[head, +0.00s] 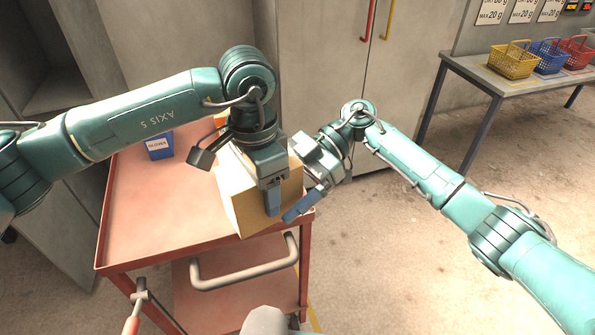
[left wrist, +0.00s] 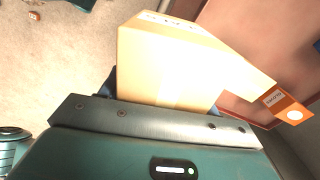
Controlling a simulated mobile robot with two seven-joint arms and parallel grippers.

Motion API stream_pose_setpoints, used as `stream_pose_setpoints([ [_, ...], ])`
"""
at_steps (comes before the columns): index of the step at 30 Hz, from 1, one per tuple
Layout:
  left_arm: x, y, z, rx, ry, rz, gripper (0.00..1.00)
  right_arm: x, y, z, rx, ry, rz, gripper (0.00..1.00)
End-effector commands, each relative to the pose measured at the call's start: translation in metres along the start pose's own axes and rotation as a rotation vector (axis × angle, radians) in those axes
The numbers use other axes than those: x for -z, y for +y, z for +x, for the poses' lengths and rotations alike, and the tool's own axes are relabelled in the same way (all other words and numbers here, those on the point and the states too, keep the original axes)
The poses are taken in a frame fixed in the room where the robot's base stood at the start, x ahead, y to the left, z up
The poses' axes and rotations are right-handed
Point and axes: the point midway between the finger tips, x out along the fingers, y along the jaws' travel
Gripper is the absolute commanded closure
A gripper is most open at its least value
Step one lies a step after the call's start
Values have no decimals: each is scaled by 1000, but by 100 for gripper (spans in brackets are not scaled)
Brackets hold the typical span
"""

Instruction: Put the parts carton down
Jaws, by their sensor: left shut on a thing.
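The parts carton (head: 258,205) is a tan box at the front right corner of the red cart top. My left gripper (head: 272,192) comes down over it from above and is shut on it, with one blue finger against its near side. In the left wrist view the carton (left wrist: 170,68) fills the space in front of the jaws. I cannot tell whether its base touches the cart. My right gripper (head: 306,192) is just right of the carton, with a blue finger angled near its side. Whether it touches, and its opening, are unclear.
The red cart (head: 150,210) has a bare left half and a grey handle (head: 245,268) in front. A blue gloves box (head: 159,146) stands at its back. An orange box (left wrist: 286,104) shows in the wrist view. A table (head: 480,75) with baskets stands back right.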

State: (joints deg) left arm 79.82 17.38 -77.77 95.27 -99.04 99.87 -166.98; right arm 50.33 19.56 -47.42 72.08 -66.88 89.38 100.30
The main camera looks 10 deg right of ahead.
Motion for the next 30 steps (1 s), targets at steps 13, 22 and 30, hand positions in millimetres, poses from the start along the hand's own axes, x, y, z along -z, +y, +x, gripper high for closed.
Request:
stream_pose_setpoints([
  [13, 0, 0, -1, 1, 2, 0, 72, 0, 0, 10, 1, 1, 0, 14],
  [22, 0, -1, -1, 2, 1, -1, 72, 0, 0, 9, 2, 1, 0, 39],
  [30, 0, -1, -1, 3, 0, -2, 72, 0, -1, 9, 3, 1, 0, 13],
])
